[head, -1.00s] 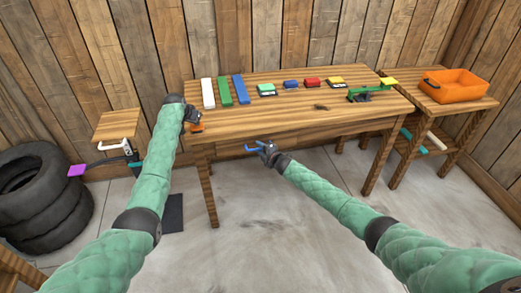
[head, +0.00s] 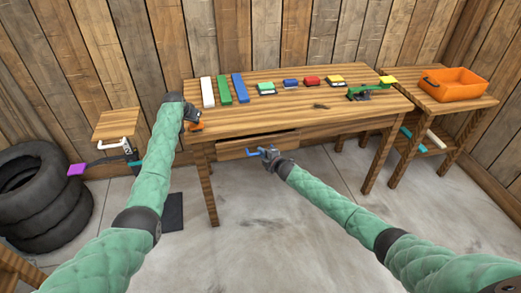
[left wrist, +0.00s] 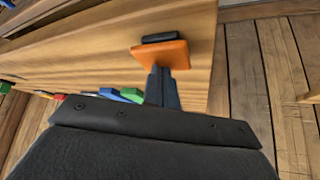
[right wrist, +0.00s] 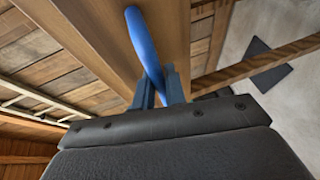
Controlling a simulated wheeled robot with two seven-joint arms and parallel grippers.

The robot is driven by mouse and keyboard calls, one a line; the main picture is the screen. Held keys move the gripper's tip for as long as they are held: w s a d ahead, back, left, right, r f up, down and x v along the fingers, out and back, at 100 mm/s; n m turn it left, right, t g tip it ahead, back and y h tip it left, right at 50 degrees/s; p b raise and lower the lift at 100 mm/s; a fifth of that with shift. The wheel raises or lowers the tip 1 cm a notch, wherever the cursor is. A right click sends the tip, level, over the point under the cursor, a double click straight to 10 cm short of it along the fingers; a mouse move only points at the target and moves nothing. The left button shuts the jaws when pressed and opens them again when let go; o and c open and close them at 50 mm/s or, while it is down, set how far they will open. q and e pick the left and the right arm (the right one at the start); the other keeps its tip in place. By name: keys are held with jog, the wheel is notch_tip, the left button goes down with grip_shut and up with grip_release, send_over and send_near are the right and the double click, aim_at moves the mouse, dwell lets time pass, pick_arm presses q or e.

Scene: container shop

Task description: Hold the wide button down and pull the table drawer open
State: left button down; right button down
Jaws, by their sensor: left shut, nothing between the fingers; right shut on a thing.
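The wide button (head: 197,127) is orange and sits at the left front of the wooden table (head: 300,108). My left gripper (left wrist: 165,72) is shut and empty, with its fingertips against the orange button in the left wrist view. In the head view, my left gripper (head: 191,115) partly hides the button. The drawer (head: 240,150) stands partly out from under the tabletop. Its blue handle (head: 254,153) is held by my right gripper (head: 268,153). In the right wrist view the fingers (right wrist: 160,75) are shut on the blue handle (right wrist: 142,42).
Several coloured blocks (head: 224,90) and a green tool (head: 365,93) lie on the table. Stacked tyres (head: 40,190) are at the left. The floor in front of the drawer is clear.

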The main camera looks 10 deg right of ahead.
pick_arm(q)
jog(key=shift+f, duration=0.15)
pick_arm(e)
jog(key=shift+s, duration=0.65)
jog(key=c, duration=1.5)
grip_release()
jog(key=shift+o, duration=0.2)
jog(key=v, duration=1.2)
